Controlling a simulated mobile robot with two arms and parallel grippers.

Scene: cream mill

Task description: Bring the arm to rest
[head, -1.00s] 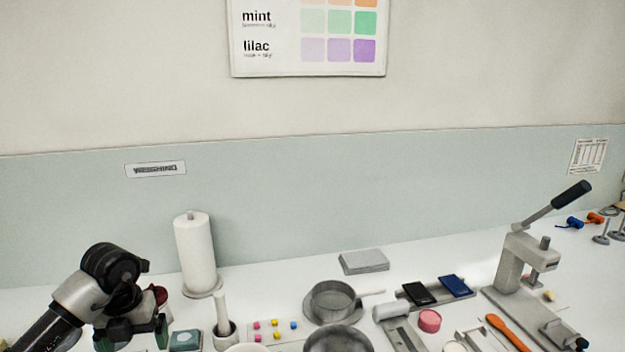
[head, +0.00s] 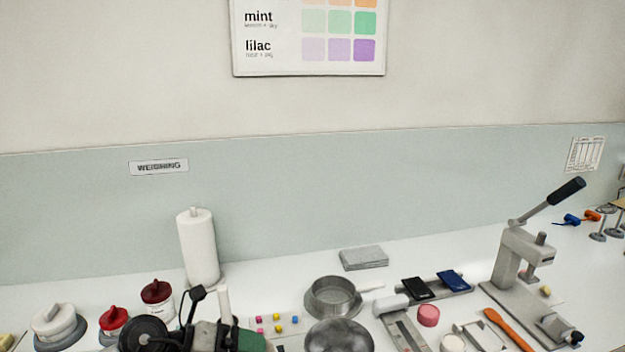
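My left arm shows at the bottom left of the head view, with its dark wrist joint and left gripper (head: 222,338) low over the bench front. Greenish finger parts show, but the frame's lower edge cuts them off, so I cannot see whether they are apart. I see nothing clearly held in it. It hides most of the mortar, whose pale pestle (head: 224,304) stands up behind it. My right gripper is not in view.
Right are a sieve (head: 333,297), a dark bowl (head: 338,337), and a lever press (head: 520,262). The bench's back middle is fairly clear.

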